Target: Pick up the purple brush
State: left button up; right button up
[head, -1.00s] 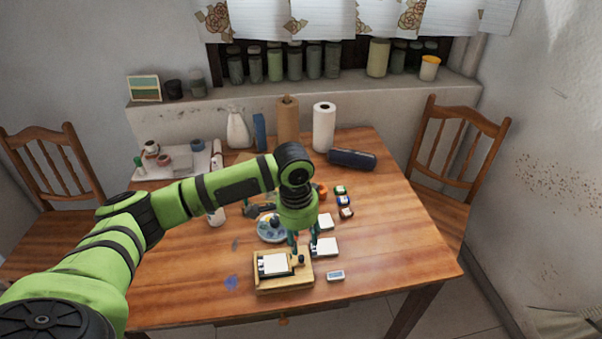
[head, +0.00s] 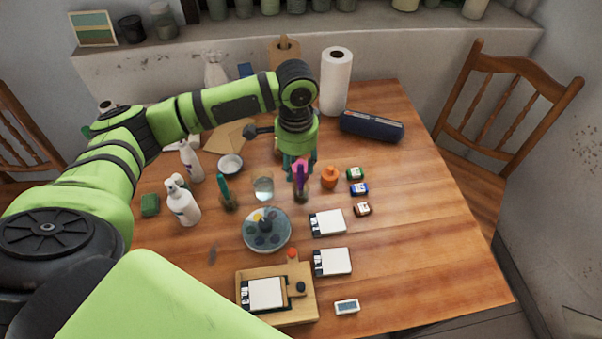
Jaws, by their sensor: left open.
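The purple brush (head: 301,174) stands upright on the table, its lower end in a small dark holder (head: 301,196). My left gripper (head: 301,170) points down over it, with its teal fingers open on either side of the brush's upper part. I cannot tell whether the fingers touch it. My right gripper is not in view.
A green brush in a holder (head: 227,194) and a glass of water (head: 263,187) stand to the left. An orange bottle (head: 330,178) is close on the right. A round palette (head: 266,230) and white pads (head: 327,223) lie in front.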

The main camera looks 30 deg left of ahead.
aim_at(300, 179)
pick_arm(q)
jog(key=shift+d+f, duration=0.2)
jog(key=shift+f, duration=0.7)
jog(key=f, duration=0.2)
jog(key=f+p, duration=0.1)
jog(key=shift+w+d+f, duration=0.1)
jog(key=shift+w+f, duration=0.15)
jog(key=shift+f, duration=0.35)
jog(key=c, duration=0.9)
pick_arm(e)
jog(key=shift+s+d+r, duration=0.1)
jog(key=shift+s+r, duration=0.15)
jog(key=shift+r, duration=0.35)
